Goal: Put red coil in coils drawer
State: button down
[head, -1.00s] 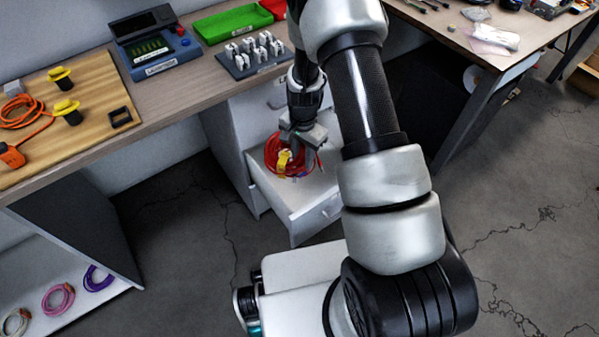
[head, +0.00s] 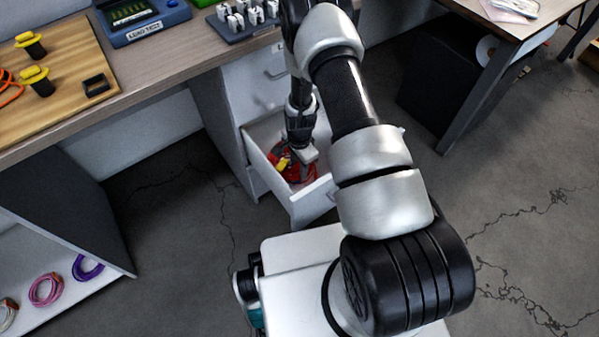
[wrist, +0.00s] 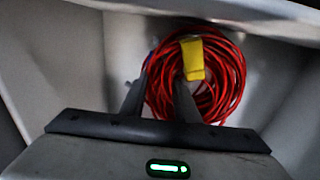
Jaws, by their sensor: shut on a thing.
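The red coil (wrist: 228,78) is a bundle of red cable with a yellow tag (wrist: 192,60). In the head view the red coil (head: 301,172) is down inside the open drawer (head: 262,158), between its walls. My gripper (head: 299,165) reaches down into the drawer from above. In the wrist view my gripper (wrist: 160,85) is shut on the coil, with one finger at the coil's left edge and the other in front of its middle. The fingertips are partly hidden by the coil. I cannot tell whether the coil touches the drawer floor.
The desk (head: 160,75) stands above and left of the drawer, holding a blue tester (head: 143,18) and a wooden board (head: 60,85). Pink (head: 46,290) and purple (head: 88,268) coils lie on a low shelf at left. Closed drawer fronts (head: 255,85) are above the open drawer.

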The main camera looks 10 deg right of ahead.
jog(key=shift+f+b, duration=0.3)
jog(key=shift+f, duration=1.1)
jog(key=shift+f, duration=0.1)
jog(key=c, duration=1.4)
grip_release()
jog(key=shift+f, duration=0.1)
jog(key=shift+o, duration=0.2)
